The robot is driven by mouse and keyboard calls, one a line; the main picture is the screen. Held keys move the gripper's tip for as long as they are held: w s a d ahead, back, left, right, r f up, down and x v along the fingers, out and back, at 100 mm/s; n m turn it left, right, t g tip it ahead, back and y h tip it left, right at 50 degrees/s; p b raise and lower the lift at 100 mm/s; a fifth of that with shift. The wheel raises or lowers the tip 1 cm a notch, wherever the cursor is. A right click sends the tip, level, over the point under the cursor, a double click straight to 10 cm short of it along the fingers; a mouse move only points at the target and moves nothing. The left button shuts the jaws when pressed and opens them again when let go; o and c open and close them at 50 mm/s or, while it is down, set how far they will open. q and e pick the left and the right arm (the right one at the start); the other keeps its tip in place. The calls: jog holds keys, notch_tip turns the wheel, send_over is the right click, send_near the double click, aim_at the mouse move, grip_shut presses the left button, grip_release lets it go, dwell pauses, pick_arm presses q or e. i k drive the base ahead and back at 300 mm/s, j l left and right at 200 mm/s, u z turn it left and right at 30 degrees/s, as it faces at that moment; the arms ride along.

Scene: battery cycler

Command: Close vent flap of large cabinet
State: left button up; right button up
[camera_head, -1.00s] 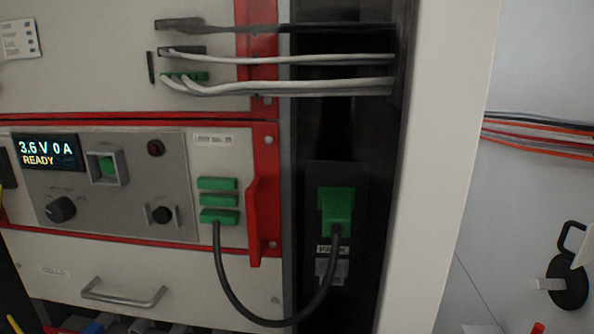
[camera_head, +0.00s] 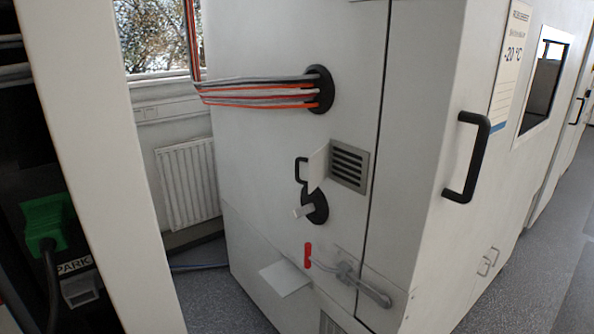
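The large white cabinet (camera_head: 290,40) fills the middle of the head view. Its side wall carries a grey-framed vent with dark slats (camera_head: 349,165). The vent flap (camera_head: 318,166), a pale plate, stands open at the left edge of the vent, swung out from the wall, with the slats uncovered. A black loop handle (camera_head: 301,171) sits at the flap's left side. Neither of my grippers is in view.
Below the vent are a black round port with a pale peg (camera_head: 316,207), a red-handled valve on a pipe (camera_head: 308,256) and a small shelf (camera_head: 286,278). Cables (camera_head: 260,92) enter the cabinet above. A rack post (camera_head: 95,150) stands at left. Grey floor (camera_head: 218,305) shows between.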

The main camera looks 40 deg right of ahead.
aim_at(318, 171)
jog(key=z, duration=1.2)
